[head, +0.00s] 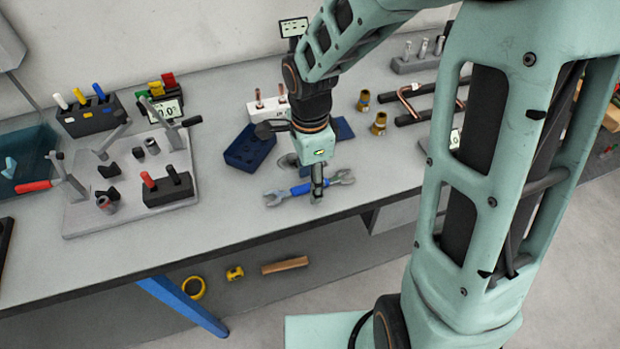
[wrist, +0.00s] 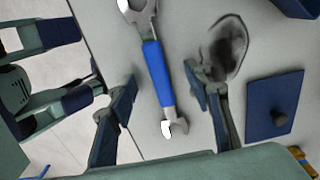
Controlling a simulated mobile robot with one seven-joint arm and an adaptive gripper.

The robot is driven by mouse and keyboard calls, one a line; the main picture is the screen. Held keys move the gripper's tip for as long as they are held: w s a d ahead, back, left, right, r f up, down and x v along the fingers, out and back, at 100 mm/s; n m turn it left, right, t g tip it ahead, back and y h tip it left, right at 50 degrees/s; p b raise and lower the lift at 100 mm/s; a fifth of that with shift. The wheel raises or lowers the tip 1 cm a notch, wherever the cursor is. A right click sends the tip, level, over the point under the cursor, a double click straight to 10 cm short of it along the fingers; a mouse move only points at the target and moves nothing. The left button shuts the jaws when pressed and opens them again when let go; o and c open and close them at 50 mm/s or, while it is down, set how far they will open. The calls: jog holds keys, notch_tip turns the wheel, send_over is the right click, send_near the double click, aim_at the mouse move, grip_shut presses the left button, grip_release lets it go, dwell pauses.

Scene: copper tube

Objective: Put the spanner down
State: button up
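The spanner (head: 299,189), with a blue handle and silver jaws at both ends, is at the front of the grey workbench (head: 235,215). It appears to lie flat on the bench top. In the wrist view the spanner (wrist: 154,70) runs between the two fingers, with a visible gap on either side of its handle. My gripper (head: 318,190) points down over the spanner, hiding part of it in the head view. In the wrist view my gripper (wrist: 161,78) is open, and neither fingertip appears to touch the handle.
A dark blue tray (head: 249,150) stands behind the spanner. A blue lid with a knob (wrist: 272,108) and a dark oval item (wrist: 228,45) lie nearby. A fixture board (head: 85,215) is at left; brass fittings (head: 379,124) are at right. The bench's front edge is close.

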jog(key=shift+r, duration=0.1)
notch_tip(320, 180, up, 12)
jog(key=shift+p, duration=0.45)
dwell(0.3)
